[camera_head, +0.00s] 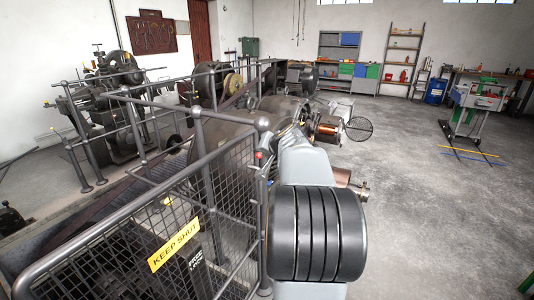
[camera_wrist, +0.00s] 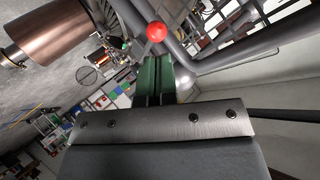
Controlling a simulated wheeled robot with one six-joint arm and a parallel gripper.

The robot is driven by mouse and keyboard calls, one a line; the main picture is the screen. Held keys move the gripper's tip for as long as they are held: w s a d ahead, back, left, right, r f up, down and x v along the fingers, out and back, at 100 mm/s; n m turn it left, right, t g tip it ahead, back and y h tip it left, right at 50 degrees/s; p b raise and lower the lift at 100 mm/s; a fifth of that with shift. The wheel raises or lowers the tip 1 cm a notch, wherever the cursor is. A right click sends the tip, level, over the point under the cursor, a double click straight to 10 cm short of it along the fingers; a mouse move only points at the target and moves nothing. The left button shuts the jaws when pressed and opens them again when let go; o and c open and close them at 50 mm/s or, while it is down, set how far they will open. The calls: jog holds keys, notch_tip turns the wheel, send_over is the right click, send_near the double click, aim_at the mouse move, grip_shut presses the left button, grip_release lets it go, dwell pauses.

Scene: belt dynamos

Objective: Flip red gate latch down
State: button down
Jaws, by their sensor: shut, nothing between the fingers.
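The red latch knob (camera_head: 258,155) sits on the gate post at the near corner of the mesh gate (camera_head: 175,235), beside my arm. In the wrist view the round red knob (camera_wrist: 157,31) shows just beyond the tips of my green gripper fingers. My gripper (camera_wrist: 154,62) is shut and empty, with its fingers side by side. In the wrist view the knob lies in line with the fingertips; I cannot tell whether they touch it. My arm hides my gripper in the head view. The latch's lever is barely visible.
Grey railings (camera_head: 140,96) and a yellow "KEEP SHUT" sign (camera_head: 174,244) on the gate fill the left. Dark machines stand behind the railings. A copper cylinder (camera_wrist: 48,33) is close at left in the wrist view.

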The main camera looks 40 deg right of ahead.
jog(key=v, duration=1.1)
jog(key=shift+a+r, duration=0.1)
jog(key=s+a+f+g+y+p, duration=0.2)
jog(key=s+a+f+g, duration=0.15)
jog(key=a+f, duration=0.45)
jog(key=s+a+n+g+p, duration=0.2)
jog(key=s+a+n+p, duration=0.1)
jog(key=a, duration=0.8)
jog(key=s+a+n+g+y+p, duration=0.1)
jog(key=s+a+n+g+p, duration=0.1)
jog(key=a+n+p, duration=0.4)
jog(key=a+n, duration=0.1)
jog(key=a, duration=0.4)
jog(key=shift+s+f+n, duration=0.2)
jog(key=shift+s+n, duration=0.2)
